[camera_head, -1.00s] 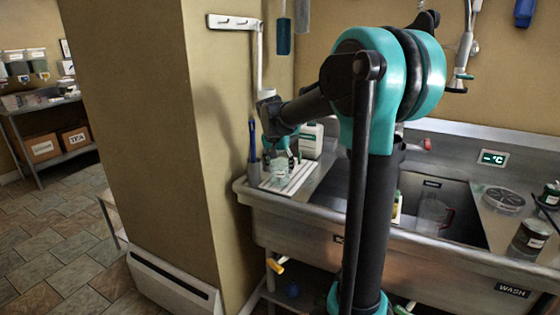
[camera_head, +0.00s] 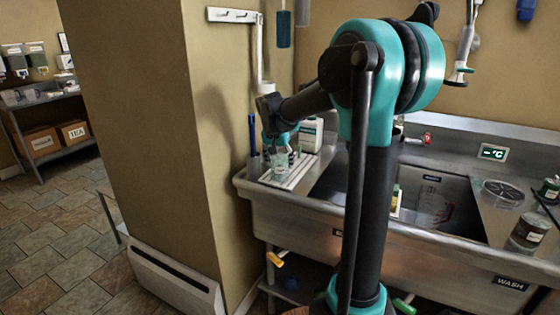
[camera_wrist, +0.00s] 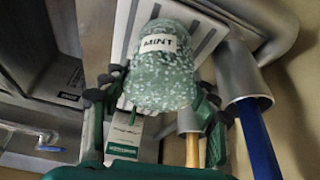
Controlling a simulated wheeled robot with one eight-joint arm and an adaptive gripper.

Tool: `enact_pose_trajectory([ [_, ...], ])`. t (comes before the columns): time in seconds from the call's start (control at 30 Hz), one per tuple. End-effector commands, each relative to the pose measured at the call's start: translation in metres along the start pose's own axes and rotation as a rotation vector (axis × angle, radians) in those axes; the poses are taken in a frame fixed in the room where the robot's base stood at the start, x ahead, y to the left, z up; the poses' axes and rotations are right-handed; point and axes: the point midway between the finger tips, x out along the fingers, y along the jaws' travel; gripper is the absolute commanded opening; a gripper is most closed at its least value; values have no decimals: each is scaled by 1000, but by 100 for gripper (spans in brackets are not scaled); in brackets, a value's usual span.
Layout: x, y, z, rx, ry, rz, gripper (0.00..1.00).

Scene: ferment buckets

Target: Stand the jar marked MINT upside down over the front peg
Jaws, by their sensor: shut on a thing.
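The jar marked MINT (camera_wrist: 163,72) is a speckled green, see-through jar with a white label in the wrist view. My gripper (camera_wrist: 155,100) is shut on it, with dark finger pads at both sides. In the head view the jar (camera_head: 279,163) hangs below my gripper (camera_head: 281,148), over the white slotted drying rack (camera_head: 298,176) at the sink's left end. The rack (camera_wrist: 200,38) also shows behind the jar in the wrist view. I cannot make out the front peg or whether the jar touches the rack.
A blue-handled tool (camera_wrist: 258,138) stands in a grey cup (camera_wrist: 240,80) close beside the rack. A white labelled container (camera_head: 310,135) stands behind the jar. The wall pillar (camera_head: 215,120) is close on the left. The sink basin (camera_head: 385,205) lies to the right, holding a clear jug (camera_head: 432,207).

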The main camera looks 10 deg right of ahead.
Motion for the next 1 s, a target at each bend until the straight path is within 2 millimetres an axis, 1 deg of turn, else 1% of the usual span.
enact_pose_trajectory([
  [0.4,5,0,2,0,0,0,25],
  [0.43,5,0,2,0,0,0,63],
  [0.5,5,0,2,0,0,0,72],
  [0.6,5,0,2,0,0,0,84],
  [0.83,5,0,2,0,0,0,84],
  [0.97,5,0,2,0,0,0,100],
  [1.0,5,0,2,0,0,0,100],
])
